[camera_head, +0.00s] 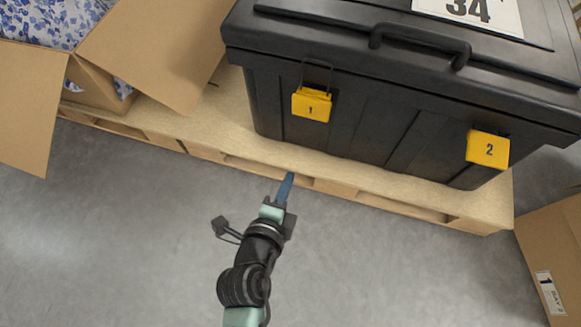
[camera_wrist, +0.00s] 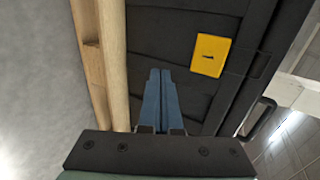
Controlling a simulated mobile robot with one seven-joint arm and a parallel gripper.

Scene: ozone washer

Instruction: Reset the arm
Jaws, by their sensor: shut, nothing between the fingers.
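My gripper (camera_head: 288,181) has blue fingers and is shut and empty. In the head view it is in front of the pallet's front edge, at the lower middle of the picture. In the wrist view its fingers (camera_wrist: 160,72) lie side by side and point toward the black case (camera_wrist: 205,18). My arm reaches up from the bottom of the head view, bent at the wrist.
The black case (camera_head: 355,100) marked 34 stands on a wooden pallet (camera_head: 180,125). It has yellow latches 1 (camera_head: 311,104) and 2 (camera_head: 487,149). An open carton (camera_head: 150,50) is at upper left, another carton (camera_head: 550,255) at right. The grey floor (camera_head: 120,240) is clear.

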